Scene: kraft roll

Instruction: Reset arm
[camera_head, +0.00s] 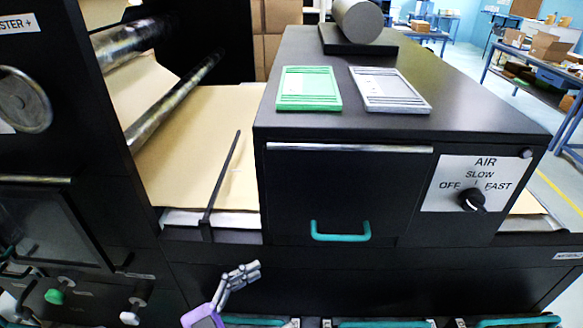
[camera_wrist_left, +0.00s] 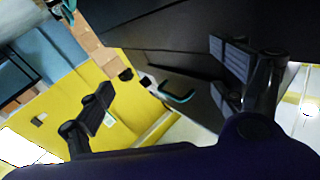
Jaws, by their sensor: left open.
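My left gripper (camera_head: 240,274) is low in the head view, in front of the black machine's lower front. It is left of and below the teal drawer handle (camera_head: 341,236), apart from it. In the left wrist view its two fingers (camera_wrist_left: 166,96) are spread wide with nothing between them; a teal handle (camera_wrist_left: 177,98) shows beyond the gap. My right gripper is in neither view.
The black machine has a green tray (camera_head: 309,88), a grey tray (camera_head: 390,89) and a grey roll (camera_head: 357,20) on top. A knob (camera_head: 471,199) is on its air panel. Kraft paper (camera_head: 205,150) lies left. More teal handles line the bottom edge.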

